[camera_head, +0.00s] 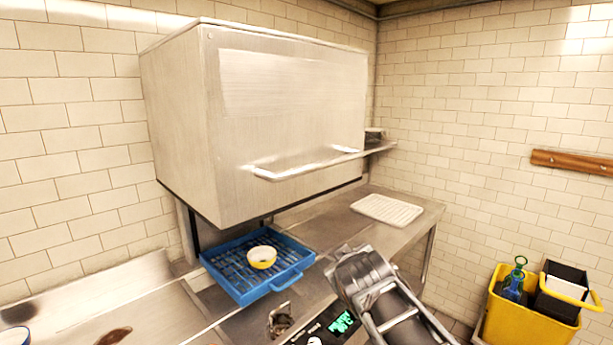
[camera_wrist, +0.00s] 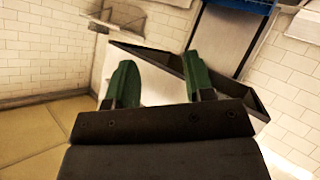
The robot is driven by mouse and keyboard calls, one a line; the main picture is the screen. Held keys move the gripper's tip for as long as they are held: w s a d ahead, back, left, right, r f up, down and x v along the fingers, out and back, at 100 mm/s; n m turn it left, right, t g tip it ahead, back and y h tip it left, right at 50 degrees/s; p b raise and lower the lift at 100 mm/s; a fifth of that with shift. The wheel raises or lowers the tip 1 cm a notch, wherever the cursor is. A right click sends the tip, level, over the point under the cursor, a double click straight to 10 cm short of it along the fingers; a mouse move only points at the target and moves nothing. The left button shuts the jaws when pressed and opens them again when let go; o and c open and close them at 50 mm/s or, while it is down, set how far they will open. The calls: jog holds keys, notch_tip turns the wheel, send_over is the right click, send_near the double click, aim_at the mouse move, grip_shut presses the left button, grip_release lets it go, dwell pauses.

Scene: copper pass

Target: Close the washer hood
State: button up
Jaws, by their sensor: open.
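The washer hood (camera_head: 270,110) is a large brushed-steel box in the head view. It is raised, with an open gap below its lower edge. A long handle bar (camera_head: 300,168) runs across its lower front. A blue rack (camera_head: 247,297) sits under the hood on the steel machine bed, with a yellow bowl (camera_head: 262,257) in it. In the wrist view, my gripper (camera_wrist: 160,82) has two green fingers spread apart with nothing between them. In the head view my arm reaches in from the lower right, below the handle and apart from it.
A steel counter (camera_head: 400,235) right of the washer holds a white ribbed tray (camera_head: 387,210). A steel sink (camera_head: 130,310) lies at the lower left. A control panel with a green display (camera_head: 343,322) is beside my arm. A yellow bucket (camera_head: 520,320) with bottles stands at right.

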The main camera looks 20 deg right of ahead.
jog(key=w+d+r+n+t+h+b, duration=0.1)
jog(key=w+d+r+n+t+b, duration=0.1)
jog(key=w+d+r+n+t, duration=0.4)
jog(key=n+t+y+b, duration=0.25)
jog(key=n+y, duration=0.35)
jog(key=n, duration=0.3)
send_near(325, 167)
jog(key=w+p, duration=0.1)
jog(key=w, duration=0.2)
jog(key=w+r, duration=0.1)
jog(key=w, duration=0.3)
jog(key=w+r+p, duration=0.1)
jog(key=w, duration=0.3)
jog(key=shift+a+p, duration=0.1)
jog(key=shift+p, duration=0.2)
grip_shut()
